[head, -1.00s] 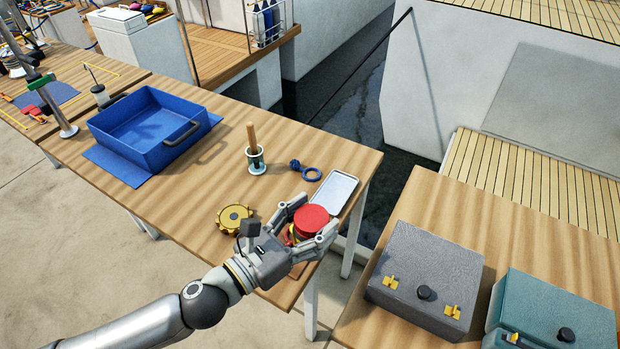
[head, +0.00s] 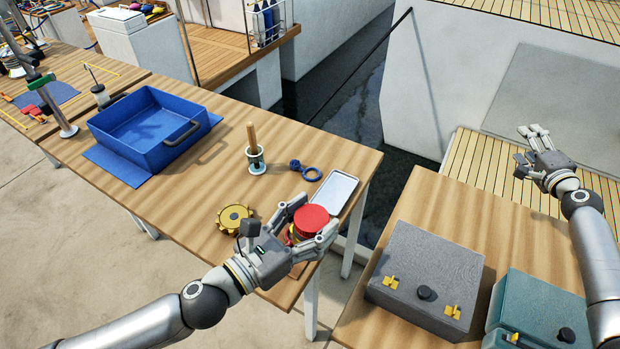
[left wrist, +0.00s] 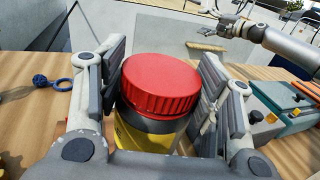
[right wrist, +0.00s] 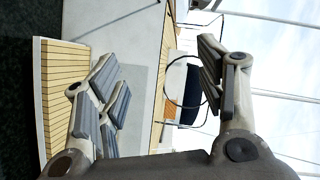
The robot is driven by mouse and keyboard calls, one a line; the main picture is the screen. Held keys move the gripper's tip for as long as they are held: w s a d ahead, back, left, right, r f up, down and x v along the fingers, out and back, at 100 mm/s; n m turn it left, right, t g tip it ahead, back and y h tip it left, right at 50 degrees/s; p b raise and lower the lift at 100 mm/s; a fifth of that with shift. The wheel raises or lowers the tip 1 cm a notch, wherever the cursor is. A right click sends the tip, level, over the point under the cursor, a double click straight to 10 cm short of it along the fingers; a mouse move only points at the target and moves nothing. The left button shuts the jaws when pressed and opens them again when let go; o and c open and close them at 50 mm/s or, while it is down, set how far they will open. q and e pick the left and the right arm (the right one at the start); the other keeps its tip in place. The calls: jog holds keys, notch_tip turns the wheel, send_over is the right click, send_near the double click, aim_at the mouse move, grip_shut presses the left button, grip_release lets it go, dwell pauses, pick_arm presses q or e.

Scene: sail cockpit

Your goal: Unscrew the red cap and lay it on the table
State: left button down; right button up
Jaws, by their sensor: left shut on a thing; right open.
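The red cap (head: 311,219) sits on top of a yellow container at the near right end of the wooden table (head: 200,190). In the left wrist view the ribbed red cap (left wrist: 158,82) stands above a dark band and the yellow body (left wrist: 140,138) of the container. My left gripper (head: 308,216) has its fingers on both sides of the container and is shut on it, just below the cap. The lower part of the container is hidden by my gripper. My right gripper (head: 536,137) is open and empty, raised above the far side of the right table; its fingers also show in the right wrist view (right wrist: 160,85).
A silver tray (head: 335,192) lies just behind the container. A yellow toothed wheel (head: 234,217), a blue ring (head: 311,174), a wooden-handled tool (head: 252,140) and a blue bin (head: 150,150) are on the table. Grey (head: 425,275) and teal (head: 560,310) cases stand on the right table.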

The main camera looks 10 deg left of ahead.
jog(key=w+a+r+n+g+y, duration=0.1)
jog(key=a+r+n+y, duration=0.3)
jog(key=a, duration=0.8)
jog(key=w+a+r+n+g+y, duration=0.2)
jog(key=a+r+y, duration=0.25)
jog(key=a, duration=0.75)
jog(key=s+a+r+n+g+y, duration=0.2)
jog(key=s+a+r+n+g, duration=0.15)
jog(key=a, duration=0.55)
jog(key=s+a+r+n+g+y, duration=0.1)
jog(key=s+a+r+n+g, duration=0.25)
jog(key=a, duration=0.65)
jog(key=s+a+r+n+g, duration=0.2)
jog(key=s+a+n+g, duration=0.1)
jog(key=s+a, duration=0.55)
jog(key=n+g+h, duration=0.3)
jog(key=n+h, duration=0.4)
jog(key=h, duration=0.5)
send_over(310, 217)
jog(key=f, duration=0.4)
jog(key=shift+a+f, duration=0.25)
jog(key=shift+f, duration=0.1)
jog(key=shift+d+f+h, duration=0.15)
jog(key=shift+d+h, duration=0.05)
jog(key=shift+h, duration=0.15)
jog(key=shift+f, duration=3.9)
